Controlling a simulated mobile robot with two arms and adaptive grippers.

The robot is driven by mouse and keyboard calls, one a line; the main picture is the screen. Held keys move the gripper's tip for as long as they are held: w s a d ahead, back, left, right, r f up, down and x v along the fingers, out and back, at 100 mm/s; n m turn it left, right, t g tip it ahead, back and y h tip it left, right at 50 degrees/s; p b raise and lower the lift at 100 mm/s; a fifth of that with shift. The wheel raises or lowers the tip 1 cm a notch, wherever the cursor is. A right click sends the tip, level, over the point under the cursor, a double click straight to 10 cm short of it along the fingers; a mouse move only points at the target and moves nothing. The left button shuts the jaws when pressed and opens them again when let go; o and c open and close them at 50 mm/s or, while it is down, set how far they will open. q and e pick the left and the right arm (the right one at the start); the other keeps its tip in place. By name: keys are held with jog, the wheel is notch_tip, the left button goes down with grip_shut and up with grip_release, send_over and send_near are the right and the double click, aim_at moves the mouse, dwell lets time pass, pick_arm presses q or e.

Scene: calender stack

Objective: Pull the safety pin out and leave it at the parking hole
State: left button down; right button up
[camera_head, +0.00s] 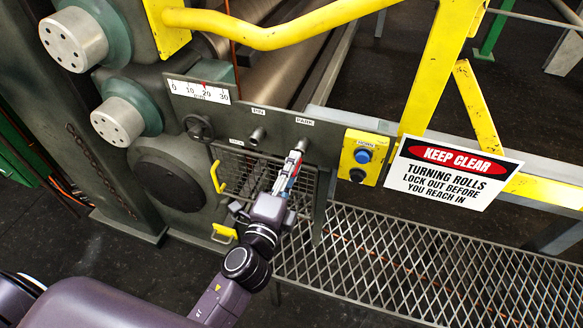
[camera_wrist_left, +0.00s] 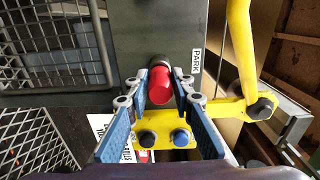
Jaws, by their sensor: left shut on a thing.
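The safety pin's red handle (camera_wrist_left: 160,86) is between the fingers of my left gripper (camera_wrist_left: 161,78) in the left wrist view. In the head view my left gripper (camera_head: 294,163) is shut on it and reaches up to the panel below the PARK label (camera_head: 304,121). The PARK label also shows in the left wrist view (camera_wrist_left: 196,61). The handle lines up with a metal socket at the parking hole; the pin's shaft is hidden, so its depth cannot be told. A metal socket (camera_head: 257,136) sits below the PIN label. My right gripper is out of view.
A yellow button box (camera_head: 358,158) and a KEEP CLEAR sign (camera_head: 448,172) stand right of the parking hole. A mesh guard (camera_head: 240,172) is behind my gripper, left of it. Yellow rails (camera_head: 270,38) cross above. A grating walkway (camera_head: 420,262) lies below right.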

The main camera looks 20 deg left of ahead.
pick_arm(q)
jog(key=shift+w, duration=0.95)
jog(key=c, duration=1.3)
grip_release()
jog(key=shift+s, duration=0.15)
jog(key=shift+s+a+b, duration=0.1)
jog(key=shift+s+b, duration=0.7)
jog(key=shift+s, duration=2.6)
